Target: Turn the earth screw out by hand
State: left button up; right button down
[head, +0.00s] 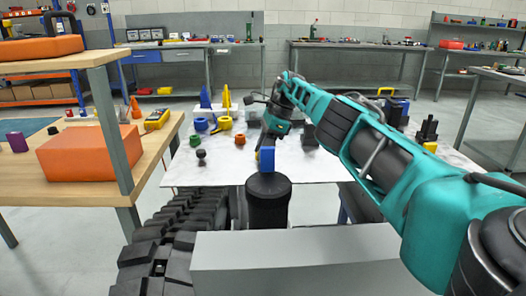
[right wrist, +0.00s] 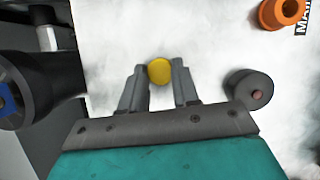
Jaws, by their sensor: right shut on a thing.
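A round yellow knob (right wrist: 160,71), which I take to be the earth screw, sits at the fingertips of my right gripper (right wrist: 160,86) in the right wrist view. The two grey fingers are shut on its sides. Its shaft and whatever is below it are hidden. In the head view my right gripper (head: 263,146) points down over the near part of the white tabletop (head: 320,172); a speck of yellow shows at its tips. My left gripper is in neither view.
A dark round part (right wrist: 250,88) lies close to the right finger, with an orange hollow part (right wrist: 280,12) farther off. A black cylinder (head: 268,200) with a blue piece (head: 267,160) stands at the near edge. Several coloured parts crowd the tabletop's left.

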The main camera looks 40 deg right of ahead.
dwell(0.4)
jog(key=c, duration=0.8)
grip_release()
jog(key=shift+r, duration=0.1)
jog(key=shift+p+v, duration=1.7)
jog(key=shift+v, duration=1.95)
